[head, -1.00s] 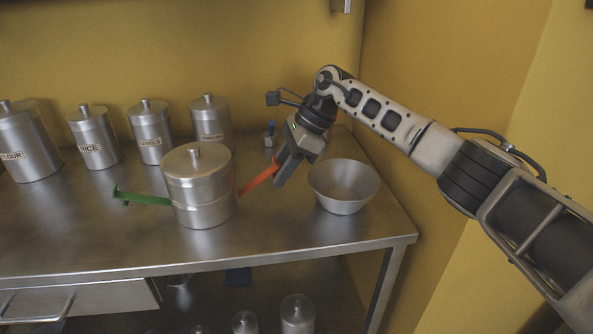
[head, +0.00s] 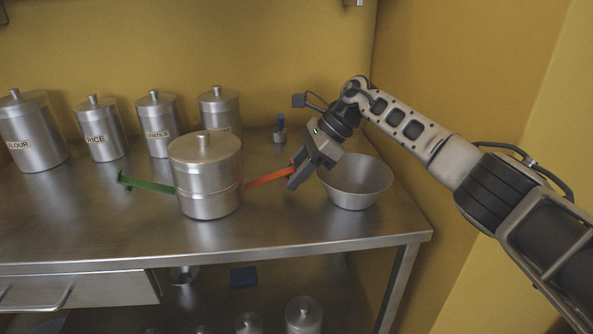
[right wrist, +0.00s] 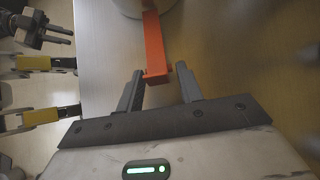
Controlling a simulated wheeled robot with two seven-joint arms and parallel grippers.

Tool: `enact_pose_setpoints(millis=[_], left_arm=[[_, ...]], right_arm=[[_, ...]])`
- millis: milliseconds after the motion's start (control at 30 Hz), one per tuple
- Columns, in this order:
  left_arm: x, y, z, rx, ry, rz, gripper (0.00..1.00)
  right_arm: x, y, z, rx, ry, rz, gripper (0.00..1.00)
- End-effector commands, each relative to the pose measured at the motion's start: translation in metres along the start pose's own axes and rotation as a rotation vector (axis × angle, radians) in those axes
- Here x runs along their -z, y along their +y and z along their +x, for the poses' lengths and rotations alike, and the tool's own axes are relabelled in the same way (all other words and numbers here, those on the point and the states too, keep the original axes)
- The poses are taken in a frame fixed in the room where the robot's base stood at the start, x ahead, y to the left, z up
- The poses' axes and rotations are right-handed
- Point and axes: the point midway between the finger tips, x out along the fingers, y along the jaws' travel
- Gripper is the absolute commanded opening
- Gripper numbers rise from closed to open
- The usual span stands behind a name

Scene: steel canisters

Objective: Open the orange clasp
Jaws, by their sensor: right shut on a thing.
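A steel canister (head: 207,170) with a knobbed lid stands on the steel table. The orange clasp (head: 265,179) sticks out from its right side, tilted slightly up toward its free end. A green clasp (head: 150,185) sticks out on the left side. My left gripper (right wrist: 62,35) shows only at the upper left of that view, fingers apart and empty.
A steel bowl (head: 357,185) stands close to the right of my right gripper. Several labelled canisters, among them rice (head: 101,130), line the back wall. A small blue-topped object (head: 280,131) stands behind. The table front is clear.

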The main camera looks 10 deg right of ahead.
Motion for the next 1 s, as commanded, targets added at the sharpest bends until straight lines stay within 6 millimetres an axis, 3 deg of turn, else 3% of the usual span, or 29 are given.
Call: enact_pose_setpoints(millis=[33, 67, 133, 467, 800, 1000], left_arm=[[-0.001, 0.000, 0.000, 0.000, 0.000, 0.000, 0.19], [-0.001, 0.000, 0.000, 0.001, 0.000, 0.000, 0.19], [-0.001, -0.001, 0.000, 0.001, 0.000, -0.001, 0.19], [0.000, -0.002, -0.001, 0.006, 0.000, -0.001, 0.19], [0.004, -0.002, -0.003, 0.009, 0.009, -0.006, 0.19], [0.006, -0.002, -0.004, 0.011, 0.012, -0.007, 0.19]], right_arm=[[0.006, 0.002, 0.005, -0.009, 0.015, 0.005, 0.00], [0.006, 0.002, 0.005, -0.009, 0.015, 0.005, 0.39], [0.006, 0.002, 0.005, -0.009, 0.013, 0.005, 0.59], [0.002, 0.000, -0.001, -0.002, 0.006, 0.001, 0.59], [0.002, 0.000, -0.053, -0.001, 0.007, 0.003, 0.59], [0.003, 0.001, -0.071, -0.004, 0.008, 0.002, 0.59]])
